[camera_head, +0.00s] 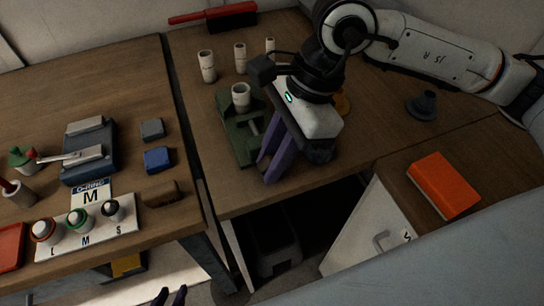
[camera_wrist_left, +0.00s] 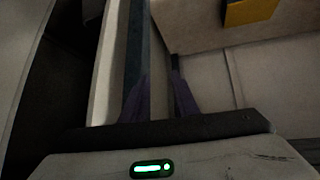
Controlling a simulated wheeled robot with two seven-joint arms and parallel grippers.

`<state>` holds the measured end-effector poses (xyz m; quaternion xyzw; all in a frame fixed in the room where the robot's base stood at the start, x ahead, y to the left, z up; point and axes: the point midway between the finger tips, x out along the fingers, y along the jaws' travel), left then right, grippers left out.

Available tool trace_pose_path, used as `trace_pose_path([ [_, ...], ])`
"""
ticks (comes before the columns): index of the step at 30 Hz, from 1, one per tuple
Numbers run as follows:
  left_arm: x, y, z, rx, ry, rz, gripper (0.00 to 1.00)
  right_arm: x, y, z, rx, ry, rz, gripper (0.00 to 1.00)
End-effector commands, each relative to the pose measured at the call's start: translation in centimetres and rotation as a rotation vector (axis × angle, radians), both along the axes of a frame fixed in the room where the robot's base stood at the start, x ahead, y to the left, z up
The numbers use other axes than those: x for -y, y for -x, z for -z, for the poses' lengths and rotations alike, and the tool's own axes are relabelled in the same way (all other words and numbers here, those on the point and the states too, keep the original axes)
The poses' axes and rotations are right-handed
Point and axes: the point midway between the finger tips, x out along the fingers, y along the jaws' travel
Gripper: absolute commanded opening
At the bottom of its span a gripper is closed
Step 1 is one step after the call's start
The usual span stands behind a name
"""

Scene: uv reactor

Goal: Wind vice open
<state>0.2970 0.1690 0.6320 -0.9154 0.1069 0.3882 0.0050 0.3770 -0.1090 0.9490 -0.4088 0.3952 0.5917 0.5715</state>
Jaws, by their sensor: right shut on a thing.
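The green vice (camera_head: 232,142) stands on the middle bench, with a pale cylinder (camera_head: 241,95) upright at its far end. My right gripper (camera_head: 268,168) is at the vice's near right side, its purple fingers angled down toward the bench. It is shut on what appears to be the vice's handle, which the fingers hide. How far apart the vice jaws stand cannot be made out clearly. My left gripper (camera_head: 170,296) is low at the bottom edge, in front of the benches. Its fingers are apart and empty, as the left wrist view (camera_wrist_left: 158,98) also shows.
Several pale cylinders (camera_head: 207,66) stand behind the vice. A grey funnel-like piece (camera_head: 424,104) lies right, and an orange block (camera_head: 443,185) is on the right cabinet. The left bench holds a blue-grey fixture (camera_head: 88,150) and a white L-M-S holder (camera_head: 85,232). A gap separates the benches.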

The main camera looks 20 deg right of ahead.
Motion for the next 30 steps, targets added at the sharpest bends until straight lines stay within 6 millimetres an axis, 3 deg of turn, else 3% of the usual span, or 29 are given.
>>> trace_pose_path([
  [15, 0.4, 0.0, 2.2, -0.002, -0.002, 0.012, 0.27, -0.9, -0.1, 0.3, 0.022, 0.369, -0.006, 0.0],
  [30, 1.1, -0.2, 1.7, 0.004, 0.005, 0.02, 0.27, -1.2, 0.0, 0.3, 0.03, 0.724, 0.0, 0.0],
])
